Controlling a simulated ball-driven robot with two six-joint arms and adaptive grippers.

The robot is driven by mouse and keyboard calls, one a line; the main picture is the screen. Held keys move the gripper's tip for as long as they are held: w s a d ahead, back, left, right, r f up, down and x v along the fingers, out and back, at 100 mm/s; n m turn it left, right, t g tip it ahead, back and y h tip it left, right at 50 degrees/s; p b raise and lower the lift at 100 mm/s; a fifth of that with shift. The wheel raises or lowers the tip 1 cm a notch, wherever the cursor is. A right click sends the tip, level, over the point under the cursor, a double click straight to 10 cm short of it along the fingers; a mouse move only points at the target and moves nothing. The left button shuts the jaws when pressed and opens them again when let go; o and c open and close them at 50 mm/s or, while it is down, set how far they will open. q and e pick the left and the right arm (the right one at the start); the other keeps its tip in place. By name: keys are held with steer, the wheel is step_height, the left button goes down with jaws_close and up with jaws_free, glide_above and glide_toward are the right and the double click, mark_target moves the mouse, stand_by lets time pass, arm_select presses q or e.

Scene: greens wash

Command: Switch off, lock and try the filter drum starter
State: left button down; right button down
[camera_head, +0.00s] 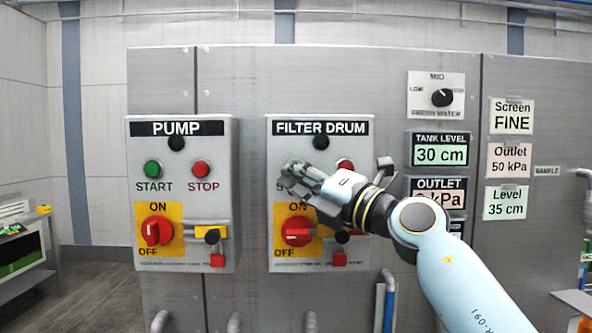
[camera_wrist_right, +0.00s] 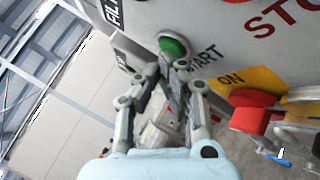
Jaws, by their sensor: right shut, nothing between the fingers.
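The filter drum starter (camera_head: 276,140) is a grey box with a dark lamp at the top. Its red rotary switch (camera_head: 297,231) sits on a yellow plate marked ON and OFF; the handle looks roughly crosswise. A small red piece (camera_head: 339,259) hangs at the lower right, partly behind my arm. My right gripper (camera_head: 287,175) is shut and empty in front of the START button, hiding it in the head view. In the right wrist view the green START button (camera_wrist_right: 174,47) lies just beyond my fingertips (camera_wrist_right: 173,68); I cannot tell whether they touch. The red STOP button (camera_head: 345,165) is partly covered.
The similar pump starter (camera_head: 180,195) stands left, its red handle (camera_head: 156,231) more upright. To the right are a selector knob (camera_head: 442,97), a tank level display (camera_head: 440,154) and setpoint cards (camera_head: 511,116). Pipes (camera_head: 387,300) rise below the panel.

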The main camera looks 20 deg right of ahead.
steer(key=shift+w+d, duration=0.1)
steer(key=shift+w, duration=0.15)
stand_by(0.3)
steer(key=shift+s+r, duration=0.1)
steer(key=shift+s, duration=0.05)
steer(key=shift+s+a+p, duration=0.25)
steer(key=shift+s+p, duration=0.45)
steer(key=shift+s, duration=0.05)
steer(key=s+p, duration=0.1)
steer(key=s, duration=0.1)
steer(key=s+a+p, duration=0.1)
steer(key=s, duration=0.1)
steer(key=shift+s+a+p, duration=0.2)
steer(key=shift+s+p, duration=0.1)
steer(key=shift+s, duration=0.1)
